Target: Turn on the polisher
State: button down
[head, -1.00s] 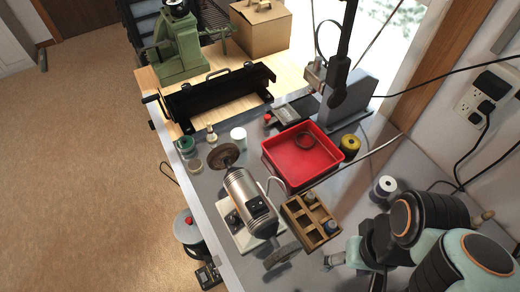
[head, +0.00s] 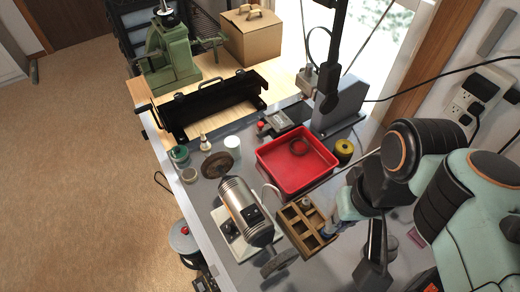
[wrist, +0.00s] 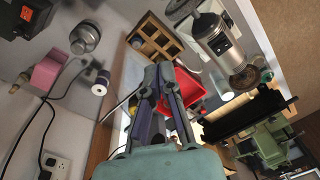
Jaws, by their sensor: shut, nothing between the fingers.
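The polisher (head: 245,208) is a silver motor with a dark switch panel on its side and a wheel at each end, on a pale base plate on the grey bench. It also shows at the upper right of the wrist view (wrist: 217,40). My gripper (wrist: 160,70) is shut and empty, its fingers side by side in the wrist view. In the head view my gripper (head: 331,229) is to the right of the polisher, by the right edge of the wooden organizer, partly hidden by my arm. It is apart from the polisher. The switch position is too small to tell.
The wooden organizer (head: 292,216) stands between my gripper and the polisher. A red tray (head: 277,187) is behind it, with a yellow spool (head: 344,149) beside the tray. Small jars (head: 179,154) stand near the bench's left edge. A cable hangs at the right wall.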

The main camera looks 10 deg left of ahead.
jog(key=w+a+r+n, duration=0.2)
jog(key=w+a, duration=0.1)
jog(key=w, duration=0.1)
jog(key=n+g, duration=0.2)
jog(key=n, duration=0.2)
send_over(248, 215)
jog(key=w+d, duration=0.1)
notch_tip(248, 215, down, 2)
jog(key=shift+w+d+f, duration=0.15)
jog(key=shift+f, duration=0.05)
jog(key=shift+f, duration=0.1)
jog(key=f, duration=0.9)
jog(key=s+a+f, duration=0.1)
jog(key=f, duration=0.3)
jog(key=shift+s+f, duration=0.1)
jog(key=shift+f, duration=0.25)
